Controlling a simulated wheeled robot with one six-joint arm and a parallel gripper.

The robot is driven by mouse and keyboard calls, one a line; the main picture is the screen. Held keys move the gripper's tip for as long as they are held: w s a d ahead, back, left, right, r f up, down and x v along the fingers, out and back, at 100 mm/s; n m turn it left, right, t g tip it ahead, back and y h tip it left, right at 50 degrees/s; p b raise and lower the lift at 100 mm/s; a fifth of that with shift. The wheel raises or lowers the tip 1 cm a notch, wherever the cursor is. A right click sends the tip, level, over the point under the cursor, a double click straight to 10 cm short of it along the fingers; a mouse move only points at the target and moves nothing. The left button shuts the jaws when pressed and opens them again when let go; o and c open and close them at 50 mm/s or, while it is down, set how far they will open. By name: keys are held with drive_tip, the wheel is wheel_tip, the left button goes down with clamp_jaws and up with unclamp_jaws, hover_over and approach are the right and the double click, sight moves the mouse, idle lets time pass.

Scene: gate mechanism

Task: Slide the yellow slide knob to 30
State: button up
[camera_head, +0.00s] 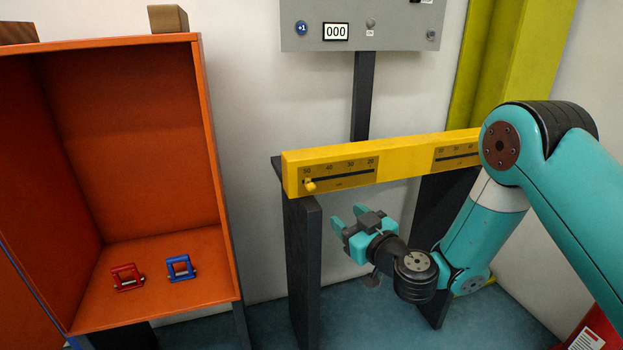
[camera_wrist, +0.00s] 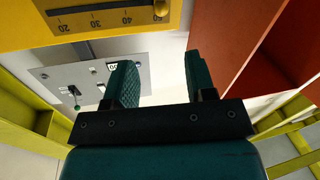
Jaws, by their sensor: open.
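The yellow slide knob (camera_head: 310,185) sits at the left end of a dark slot on the yellow beam (camera_head: 405,152), by the 50 mark. The marks 40, 30 and 20 run to the right of it. In the wrist view the knob (camera_wrist: 161,8) shows at the top edge beside the 50, with the scale running left. My gripper (camera_head: 347,215) is open and empty, apart from the knob, below the beam and to the right of the knob in the head view. Its two fingers also show in the wrist view (camera_wrist: 158,75), spread with nothing between them.
A second scale (camera_head: 457,153) on the beam is partly hidden by my arm. Dark posts (camera_head: 303,270) hold the beam. A grey panel (camera_head: 400,25) is above.

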sight(313, 190)
drive_tip(key=p+x, duration=1.1)
drive_tip(key=x, duration=0.3)
drive_tip(key=shift+a, duration=0.2)
drive_tip(key=shift+w+a, duration=0.35)
drive_tip(key=shift+w, duration=0.25)
clamp_jaws()
